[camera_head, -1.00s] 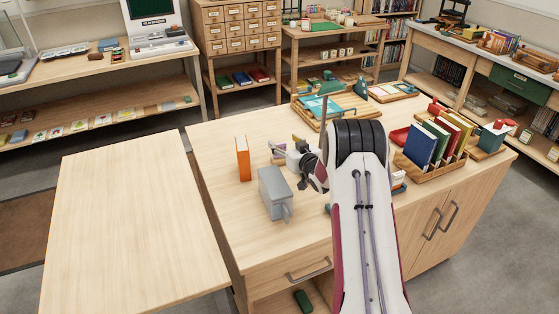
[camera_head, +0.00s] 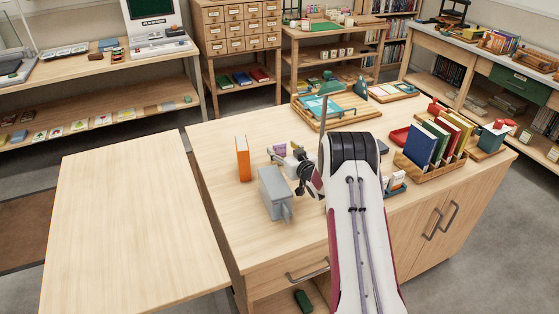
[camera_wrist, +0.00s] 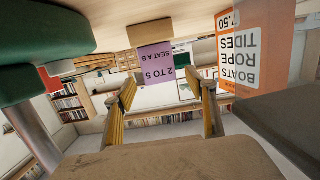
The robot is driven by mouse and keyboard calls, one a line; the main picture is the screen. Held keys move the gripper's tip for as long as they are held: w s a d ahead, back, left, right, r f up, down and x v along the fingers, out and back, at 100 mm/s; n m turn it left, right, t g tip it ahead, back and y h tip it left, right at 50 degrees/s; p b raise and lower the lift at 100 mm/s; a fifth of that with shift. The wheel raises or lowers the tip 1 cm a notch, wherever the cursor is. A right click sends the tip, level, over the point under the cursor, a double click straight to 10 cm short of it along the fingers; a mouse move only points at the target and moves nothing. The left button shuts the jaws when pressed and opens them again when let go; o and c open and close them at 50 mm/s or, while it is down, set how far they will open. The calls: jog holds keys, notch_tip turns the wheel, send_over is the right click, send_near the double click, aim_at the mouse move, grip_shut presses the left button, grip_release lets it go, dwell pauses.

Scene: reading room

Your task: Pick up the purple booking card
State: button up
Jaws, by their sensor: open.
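The purple booking card (camera_wrist: 156,63) shows in the wrist view, upside down, with the text "2 TO 5 SEAT A B". It is set against a small wooden block (camera_wrist: 150,33). In the head view the purple card (camera_head: 280,147) is small, just behind my gripper. My gripper (camera_wrist: 163,95) is open, its two yellowish fingers apart. The card appears ahead of the fingertips, roughly centred between them, with no contact visible. In the head view my gripper (camera_head: 273,154) is low over the table, partly hidden by its own wrist.
An orange book (camera_head: 242,158) stands left of the gripper; its lettered cover (camera_wrist: 251,60) is at right in the wrist view. A grey metal box (camera_head: 275,193) stands in front. A wooden rack of books (camera_head: 430,165) is at right. The left tabletop (camera_head: 130,220) is bare.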

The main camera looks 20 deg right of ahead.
jog(key=shift+w+f, duration=0.2)
jog(key=shift+w, duration=0.55)
jog(key=c, duration=1.6)
